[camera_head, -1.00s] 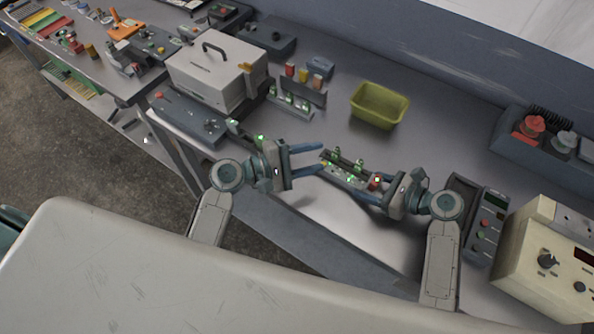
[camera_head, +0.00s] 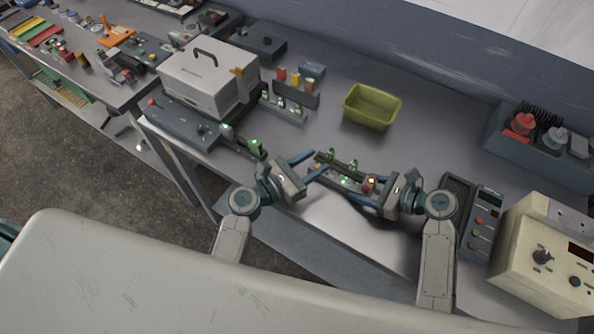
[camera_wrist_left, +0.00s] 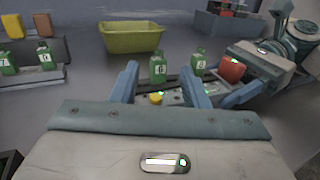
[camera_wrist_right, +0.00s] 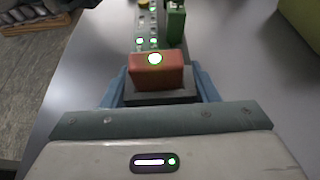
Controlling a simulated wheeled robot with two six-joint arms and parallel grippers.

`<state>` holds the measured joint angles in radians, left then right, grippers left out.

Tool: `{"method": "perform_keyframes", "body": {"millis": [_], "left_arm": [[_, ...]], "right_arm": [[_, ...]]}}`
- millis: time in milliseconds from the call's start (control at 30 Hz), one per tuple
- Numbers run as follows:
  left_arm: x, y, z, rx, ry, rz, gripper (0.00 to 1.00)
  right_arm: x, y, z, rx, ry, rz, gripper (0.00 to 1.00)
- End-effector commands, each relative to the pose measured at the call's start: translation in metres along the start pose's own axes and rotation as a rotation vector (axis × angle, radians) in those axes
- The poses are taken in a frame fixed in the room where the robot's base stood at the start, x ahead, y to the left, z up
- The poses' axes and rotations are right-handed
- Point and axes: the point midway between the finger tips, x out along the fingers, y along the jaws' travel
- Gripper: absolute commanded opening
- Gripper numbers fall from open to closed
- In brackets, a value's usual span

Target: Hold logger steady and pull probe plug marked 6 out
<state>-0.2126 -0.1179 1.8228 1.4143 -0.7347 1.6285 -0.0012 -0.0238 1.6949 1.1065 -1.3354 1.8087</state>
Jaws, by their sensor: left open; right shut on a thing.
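The logger (camera_head: 345,183) is a grey strip with green lights, a yellow knob (camera_wrist_left: 156,98) and a red end block (camera_wrist_right: 155,72). Two green plugs stand upright in it. The plug that looks marked 6 (camera_wrist_left: 158,69) shows between my left fingers in the left wrist view; the other plug (camera_wrist_left: 198,63) stands to its right, its mark looking like 4. My left gripper (camera_head: 320,161) is open at the logger's left end, and I see no contact with a plug. My right gripper (camera_head: 366,189) is shut on the logger's red-topped end, which also shows in the right wrist view.
A rack (camera_head: 283,109) with more green plugs stands behind to the left, below coloured blocks. A yellow-green bin (camera_head: 372,107) lies behind the logger. A grey case (camera_head: 208,78) is at left, a handheld meter (camera_head: 484,222) and cream instrument (camera_head: 545,250) at right. Bench between is clear.

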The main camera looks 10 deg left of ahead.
Motion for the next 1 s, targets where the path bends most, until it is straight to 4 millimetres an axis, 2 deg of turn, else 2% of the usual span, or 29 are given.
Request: {"method": "perform_keyframes", "body": {"millis": [100, 300, 467, 733, 767, 933, 1000], "left_arm": [[0.024, 0.0, 0.001, 0.0, -0.003, 0.0, 0.41], [0.049, 0.0, 0.0, 0.0, -0.001, 0.0, 0.41], [0.057, 0.0, 0.0, 0.001, 0.0, 0.0, 0.41], [0.058, 0.0, 0.0, 0.002, 0.001, -0.001, 0.41], [0.058, 0.0, 0.0, 0.002, 0.001, -0.001, 0.37], [0.058, 0.0, 0.0, 0.002, 0.001, -0.001, 0.03], [0.058, 0.0, 0.0, 0.002, 0.001, -0.001, 0.0]], "right_arm": [[0.0, 0.0, 0.0, 0.0, 0.001, 0.0, 0.22], [0.0, 0.0, 0.0, 0.001, 0.001, 0.0, 0.22], [0.0, 0.0, 0.0, 0.001, 0.001, 0.0, 0.22], [0.0, 0.0, 0.0, 0.001, 0.001, 0.0, 0.22], [0.0, 0.0, 0.0, 0.001, 0.001, 0.0, 0.22], [0.0, 0.0, 0.0, 0.001, 0.001, 0.0, 0.22], [0.0, 0.0, 0.0, 0.001, 0.001, 0.0, 0.22]]}}
